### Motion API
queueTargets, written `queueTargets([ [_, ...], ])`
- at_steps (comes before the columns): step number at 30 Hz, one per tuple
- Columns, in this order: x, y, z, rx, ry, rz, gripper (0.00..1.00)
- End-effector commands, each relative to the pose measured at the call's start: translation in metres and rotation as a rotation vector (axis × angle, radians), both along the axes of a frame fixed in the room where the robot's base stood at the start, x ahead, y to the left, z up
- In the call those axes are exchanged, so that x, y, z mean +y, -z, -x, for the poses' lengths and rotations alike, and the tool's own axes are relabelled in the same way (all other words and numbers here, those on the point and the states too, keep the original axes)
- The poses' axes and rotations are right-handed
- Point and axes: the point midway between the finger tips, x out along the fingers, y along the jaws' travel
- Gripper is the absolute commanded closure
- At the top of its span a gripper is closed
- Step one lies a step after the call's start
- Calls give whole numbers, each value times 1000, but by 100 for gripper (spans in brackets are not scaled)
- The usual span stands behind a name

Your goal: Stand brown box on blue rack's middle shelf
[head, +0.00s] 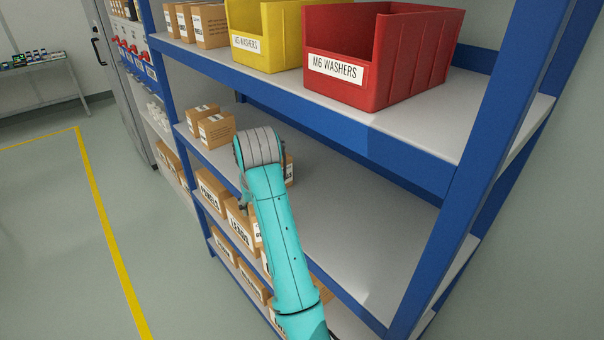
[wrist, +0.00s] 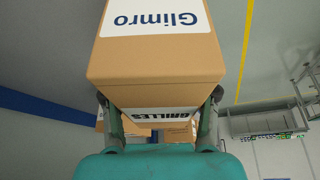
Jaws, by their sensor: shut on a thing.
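The brown box (wrist: 155,58) fills the upper middle of the wrist view, with a white "Glimro" label on one face and another label partly hidden on a second face. My gripper (wrist: 160,97) is shut on it, one finger at each side. In the head view my teal arm hides most of the gripper. A piece of a brown box (head: 289,169) shows just right of my wrist; I cannot tell for sure that it is the held one. The blue rack (head: 455,215) stands in front of me. Its grey middle shelf (head: 365,215) has a wide bare stretch to the right of my arm.
Two small cartons (head: 215,130) stand at the left of the middle shelf. The shelf above holds a red bin (head: 400,60), a yellow bin (head: 265,35) and several cartons. Labelled cartons (head: 212,190) fill the lower shelves. Open floor (head: 60,240) lies left of the rack.

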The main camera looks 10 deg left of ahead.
Motion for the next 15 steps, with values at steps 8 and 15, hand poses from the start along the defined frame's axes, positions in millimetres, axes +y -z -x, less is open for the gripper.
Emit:
queueTargets([
  [8,-42,-1,-53,0,4,-1,91],
  [15,-65,-1,-83,-1,1,0,91],
])
